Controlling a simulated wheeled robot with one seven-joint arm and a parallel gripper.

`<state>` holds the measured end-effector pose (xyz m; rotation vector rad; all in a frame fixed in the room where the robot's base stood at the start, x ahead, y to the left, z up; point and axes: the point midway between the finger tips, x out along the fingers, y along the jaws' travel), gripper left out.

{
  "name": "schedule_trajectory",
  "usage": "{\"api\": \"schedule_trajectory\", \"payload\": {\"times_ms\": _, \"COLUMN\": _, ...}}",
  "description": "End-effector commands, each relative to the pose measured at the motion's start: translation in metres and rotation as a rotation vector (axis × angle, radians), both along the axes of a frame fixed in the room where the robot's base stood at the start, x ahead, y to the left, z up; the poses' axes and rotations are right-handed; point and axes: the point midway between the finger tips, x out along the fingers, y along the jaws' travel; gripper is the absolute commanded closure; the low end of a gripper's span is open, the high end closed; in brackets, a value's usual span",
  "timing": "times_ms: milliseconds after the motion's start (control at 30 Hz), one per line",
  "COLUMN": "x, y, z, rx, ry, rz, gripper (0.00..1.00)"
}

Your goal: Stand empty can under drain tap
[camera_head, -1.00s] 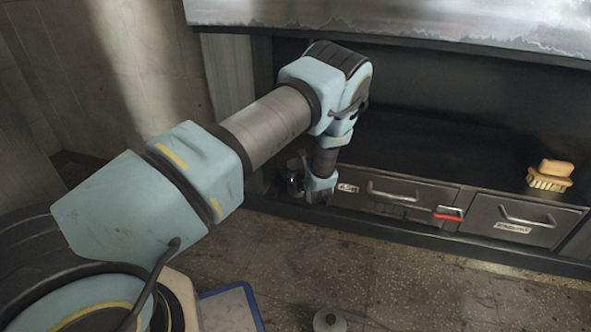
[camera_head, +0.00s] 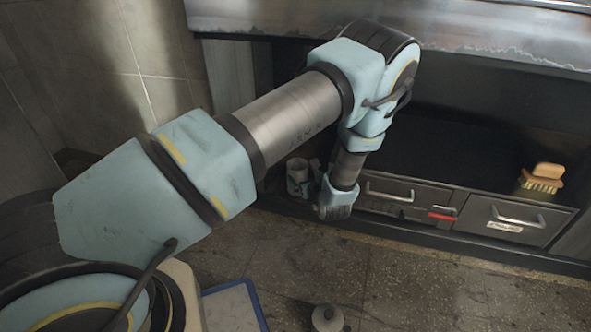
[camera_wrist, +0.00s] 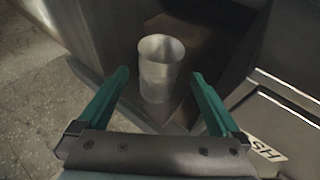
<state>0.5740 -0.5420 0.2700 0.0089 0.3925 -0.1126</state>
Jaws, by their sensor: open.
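A pale metal can (camera_wrist: 160,72) stands upright in the wrist view, on a dark low ledge in a corner. Its top is open and I see nothing in it. In the head view the can (camera_head: 297,180) stands left of the drawers, beside my arm's end. My gripper (camera_wrist: 160,86) is open, with its two green fingers spread and the can beyond and between their tips, not clamped. In the head view the fingers are hidden behind my wrist. I cannot make out the drain tap in either view.
Drawers (camera_head: 405,192) with bar handles and a red tab (camera_head: 441,214) line the right. A brush (camera_head: 541,178) sits on the shelf above them. A round grey object (camera_head: 327,318) and a blue-edged board (camera_head: 232,308) are on the floor.

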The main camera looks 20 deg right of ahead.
Motion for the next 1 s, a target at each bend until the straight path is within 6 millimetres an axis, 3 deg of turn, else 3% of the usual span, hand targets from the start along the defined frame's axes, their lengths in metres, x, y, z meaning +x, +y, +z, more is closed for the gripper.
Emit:
{"api": "schedule_trajectory", "payload": {"times_ms": 233, "x": -0.002, "y": 0.003, "z": 0.003, "rx": -0.002, "ry": 0.000, "rz": 0.010, "gripper": 0.00}}
{"api": "schedule_trajectory", "payload": {"times_ms": 367, "x": 0.015, "y": 0.031, "z": 0.021, "rx": -0.036, "ry": 0.017, "rz": 0.134, "gripper": 0.00}}
{"api": "schedule_trajectory", "payload": {"times_ms": 467, "x": 0.035, "y": 0.086, "z": 0.051, "rx": -0.106, "ry": 0.054, "rz": 0.372, "gripper": 0.00}}
{"api": "schedule_trajectory", "payload": {"times_ms": 500, "x": 0.041, "y": 0.116, "z": 0.066, "rx": -0.146, "ry": 0.073, "rz": 0.497, "gripper": 0.00}}
{"api": "schedule_trajectory", "payload": {"times_ms": 633, "x": 0.036, "y": 0.212, "z": 0.107, "rx": -0.312, "ry": 0.152, "rz": 0.919, "gripper": 0.00}}
{"api": "schedule_trajectory", "payload": {"times_ms": 700, "x": 0.022, "y": 0.254, "z": 0.126, "rx": -0.418, "ry": 0.192, "rz": 1.134, "gripper": 0.00}}
{"api": "schedule_trajectory", "payload": {"times_ms": 800, "x": -0.006, "y": 0.301, "z": 0.150, "rx": -0.592, "ry": 0.244, "rz": 1.427, "gripper": 0.00}}
{"api": "schedule_trajectory", "payload": {"times_ms": 900, "x": -0.037, "y": 0.333, "z": 0.172, "rx": -0.794, "ry": 0.284, "rz": 1.697, "gripper": 0.00}}
{"api": "schedule_trajectory", "payload": {"times_ms": 1000, "x": -0.065, "y": 0.353, "z": 0.194, "rx": -1.027, "ry": 0.308, "rz": 1.945, "gripper": 0.00}}
